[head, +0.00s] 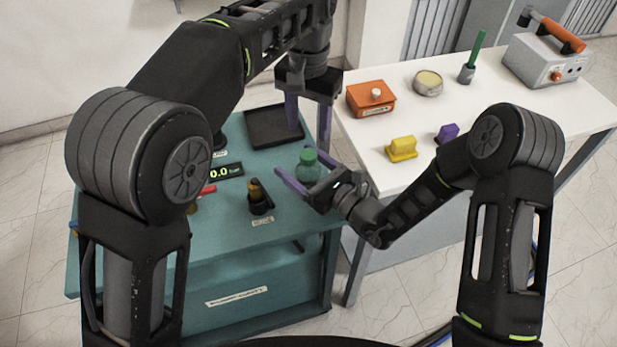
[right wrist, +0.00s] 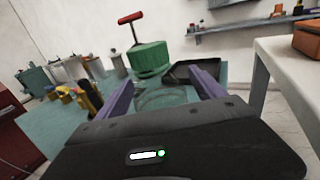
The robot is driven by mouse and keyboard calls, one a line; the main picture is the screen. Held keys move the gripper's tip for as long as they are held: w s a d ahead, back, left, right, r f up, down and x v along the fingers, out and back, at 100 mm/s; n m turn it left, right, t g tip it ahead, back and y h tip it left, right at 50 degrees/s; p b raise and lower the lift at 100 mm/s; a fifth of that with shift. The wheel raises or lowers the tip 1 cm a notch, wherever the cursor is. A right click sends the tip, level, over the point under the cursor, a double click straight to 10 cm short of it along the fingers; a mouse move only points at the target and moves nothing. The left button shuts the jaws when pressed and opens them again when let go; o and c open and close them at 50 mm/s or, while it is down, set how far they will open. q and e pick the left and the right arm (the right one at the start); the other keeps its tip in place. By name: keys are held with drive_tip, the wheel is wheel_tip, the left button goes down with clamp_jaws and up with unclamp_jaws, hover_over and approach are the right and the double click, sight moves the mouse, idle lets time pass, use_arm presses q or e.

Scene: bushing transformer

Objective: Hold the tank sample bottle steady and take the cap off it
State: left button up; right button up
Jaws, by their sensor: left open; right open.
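The tank sample bottle (head: 309,173) stands upright on the teal bench near its right edge, its green cap (head: 308,157) on top. In the right wrist view the ribbed green cap (right wrist: 150,58) sits above the clear body (right wrist: 165,96). My right gripper (head: 303,165) is open, its purple fingers level and on either side of the bottle's body. I cannot tell whether they touch it. My left gripper (head: 308,140) is open and points down, with its fingertips above and a little behind the cap. Part of the bottle is hidden by my right gripper.
A black tray (head: 262,131) lies behind the bottle on the teal bench. A dark fitting (head: 260,202) and a digital display (head: 226,171) are to the left. The white table (head: 355,140) holds an orange box (head: 371,99) and yellow (head: 402,147) and purple (head: 447,132) blocks.

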drive_tip(key=shift+c, duration=0.2)
clamp_jaws()
idle(0.6)
